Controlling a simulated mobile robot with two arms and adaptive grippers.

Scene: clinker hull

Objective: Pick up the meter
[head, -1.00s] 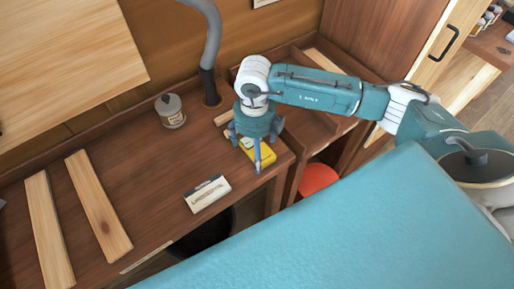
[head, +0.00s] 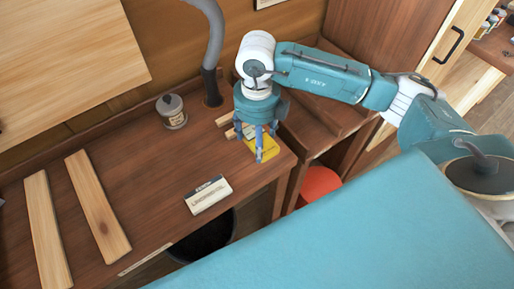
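A yellow thing (head: 268,151), which looks like the meter, is at the right end of the brown workbench (head: 150,185) in the head view. My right gripper (head: 255,147) points down over it, with its fingers spread around and in front of the yellow thing. The fingers and palm hide much of it, so I cannot tell whether they grip it, or whether it rests on the bench. My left gripper is not in view.
A small white-labelled box (head: 208,194) lies near the bench's front edge. A grey tin (head: 172,112) and a grey flexible pipe (head: 212,60) stand at the back. Two wooden planks (head: 98,205) lie at left. The bench middle is clear.

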